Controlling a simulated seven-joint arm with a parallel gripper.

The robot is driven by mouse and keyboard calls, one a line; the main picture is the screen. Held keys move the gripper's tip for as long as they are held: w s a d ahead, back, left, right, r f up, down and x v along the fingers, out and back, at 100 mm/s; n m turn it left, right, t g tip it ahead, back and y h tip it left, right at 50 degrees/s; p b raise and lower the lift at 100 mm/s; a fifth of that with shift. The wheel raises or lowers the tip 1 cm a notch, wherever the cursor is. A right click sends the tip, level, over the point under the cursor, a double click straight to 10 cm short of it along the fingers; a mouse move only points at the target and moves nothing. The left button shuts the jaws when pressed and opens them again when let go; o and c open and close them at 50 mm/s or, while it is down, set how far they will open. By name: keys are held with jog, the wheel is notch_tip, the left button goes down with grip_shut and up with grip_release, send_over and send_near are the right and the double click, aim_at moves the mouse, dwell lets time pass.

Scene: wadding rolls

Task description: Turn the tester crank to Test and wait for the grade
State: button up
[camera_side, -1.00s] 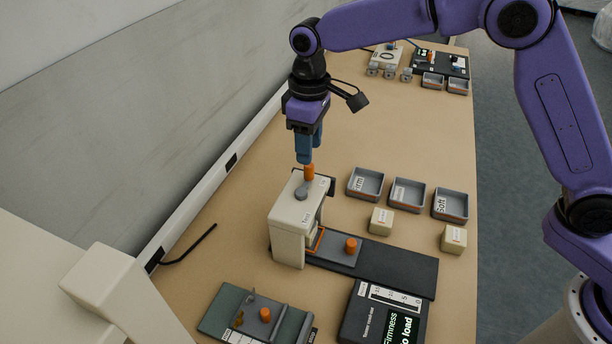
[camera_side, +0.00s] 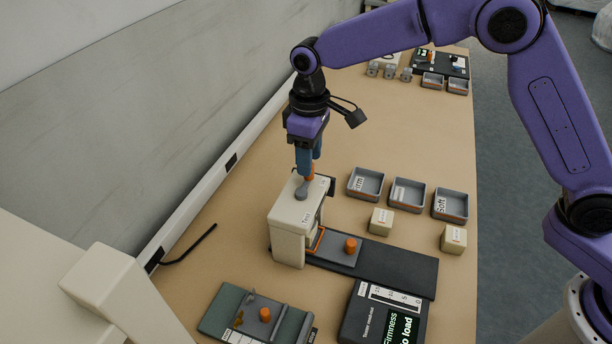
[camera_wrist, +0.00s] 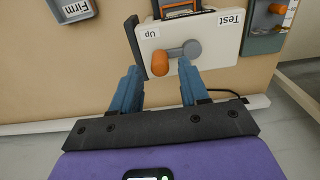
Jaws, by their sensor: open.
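The cream tester (camera_side: 289,215) stands on the table with a grey crank hub (camera_side: 301,191) on top. The crank's orange knob (camera_side: 311,176) points to the side marked "Up" in the wrist view, where the knob (camera_wrist: 160,63) and hub (camera_wrist: 193,48) also show; the "Test" label (camera_wrist: 230,20) is on the other side. My gripper (camera_side: 308,168) is open, low at the knob, with its blue fingers (camera_wrist: 160,72) either side of it. Contact cannot be told. The black readout box (camera_side: 362,320) shows "Firmness" and "no load", partly cut off.
Three grey bins (camera_side: 407,193) with labels, one "Firm" and one "Soft", stand to the right. Two cream blocks (camera_side: 381,221) (camera_side: 453,239) lie before them. A green fixture (camera_side: 240,312) is in front. Bare table lies behind the bins.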

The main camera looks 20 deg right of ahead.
jog(key=shift+f, duration=1.5)
jog(key=c, duration=0.7)
jog(key=shift+s+d, duration=0.3)
jog(key=shift+s, duration=0.35)
jog(key=shift+s+d, duration=0.3)
jog(key=shift+s, duration=0.4)
jog(key=shift+s+a, duration=0.15)
jog(key=shift+s, duration=0.45)
jog(key=shift+s+a, duration=0.15)
jog(key=shift+s, duration=0.45)
